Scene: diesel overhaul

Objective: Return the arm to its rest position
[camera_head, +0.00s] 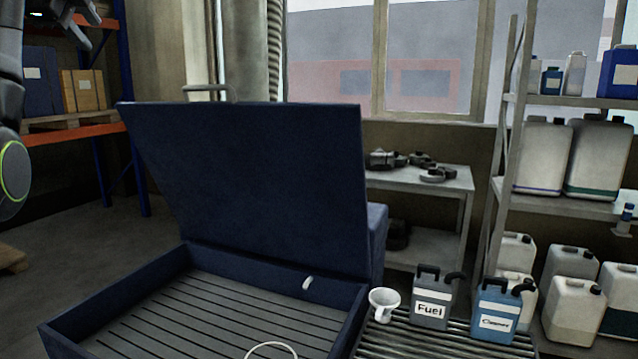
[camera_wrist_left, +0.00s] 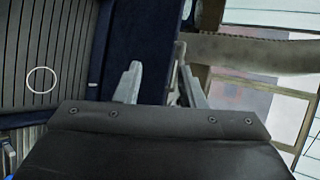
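My left arm comes in at the upper left edge of the head view. Its gripper (camera_head: 92,32) is raised high in front of the storage rack. In the left wrist view the two fingers of the left gripper (camera_wrist_left: 160,88) stand apart with nothing held between them. The wrist view looks past the fingers to the dark blue washer bin and the window wall. My right arm and gripper are in neither view.
A dark blue bin (camera_head: 84,337) with a slatted floor has its lid (camera_head: 250,180) raised. A white ring (camera_head: 271,345) shows inside. Right of it are a white funnel (camera_head: 384,304), a grey fuel can (camera_head: 431,295) and a blue cleaner can (camera_head: 497,310). A canister shelf (camera_head: 560,203) stands at right.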

